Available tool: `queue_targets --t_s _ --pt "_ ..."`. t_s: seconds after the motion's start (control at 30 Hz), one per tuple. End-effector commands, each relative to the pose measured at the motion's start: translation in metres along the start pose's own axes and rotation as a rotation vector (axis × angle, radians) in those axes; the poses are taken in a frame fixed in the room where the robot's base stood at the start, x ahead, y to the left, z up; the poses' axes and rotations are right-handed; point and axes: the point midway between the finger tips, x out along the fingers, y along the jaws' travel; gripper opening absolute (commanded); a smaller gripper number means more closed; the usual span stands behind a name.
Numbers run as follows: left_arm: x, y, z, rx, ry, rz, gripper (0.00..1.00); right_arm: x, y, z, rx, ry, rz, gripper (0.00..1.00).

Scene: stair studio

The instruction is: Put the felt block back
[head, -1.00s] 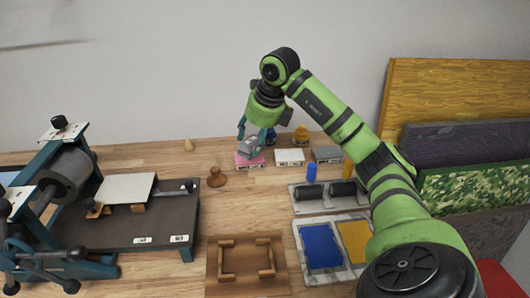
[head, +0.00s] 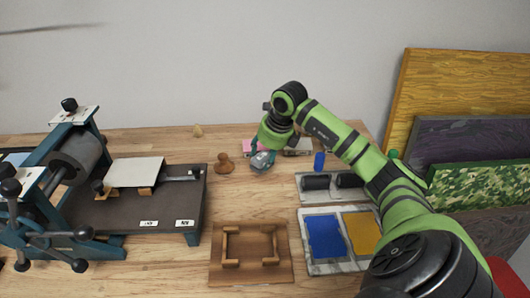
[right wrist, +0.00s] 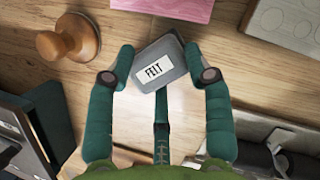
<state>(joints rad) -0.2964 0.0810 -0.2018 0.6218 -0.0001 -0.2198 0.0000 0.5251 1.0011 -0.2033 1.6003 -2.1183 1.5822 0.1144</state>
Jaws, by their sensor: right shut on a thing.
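The felt block (right wrist: 153,68) is a grey block with a white label reading FELT. My right gripper (right wrist: 157,62) is shut on it, a green finger at each side, and holds it tilted over the wooden table. In the head view the right gripper (head: 262,158) hangs with the grey block (head: 262,162) in front of a pink block (head: 249,147). The pink block (right wrist: 170,6) is apart from the fingers, at the top of the right wrist view. My left gripper is not in view.
A wooden knob (head: 224,163) stands just left of the gripper. A white block (head: 298,148) is behind right. Black rollers (head: 316,182) and a blue-and-yellow ink tray (head: 310,263) lie right. A wooden frame (head: 250,277) is in front, a press (head: 80,150) left.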

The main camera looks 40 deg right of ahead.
Motion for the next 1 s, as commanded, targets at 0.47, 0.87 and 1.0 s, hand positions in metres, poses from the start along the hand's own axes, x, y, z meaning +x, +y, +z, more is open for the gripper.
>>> queue_targets --t_s 0.47,0.87,1.0 --pt "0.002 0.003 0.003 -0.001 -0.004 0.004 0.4 0.002 0.0 -0.001 0.0 0.0 0.0 0.75" --pt "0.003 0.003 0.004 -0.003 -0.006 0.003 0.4 -0.017 -0.001 0.002 0.0 -0.006 -0.002 0.75" --pt "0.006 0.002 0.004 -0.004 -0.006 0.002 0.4 -0.046 -0.002 0.002 0.0 -0.007 -0.004 0.75"
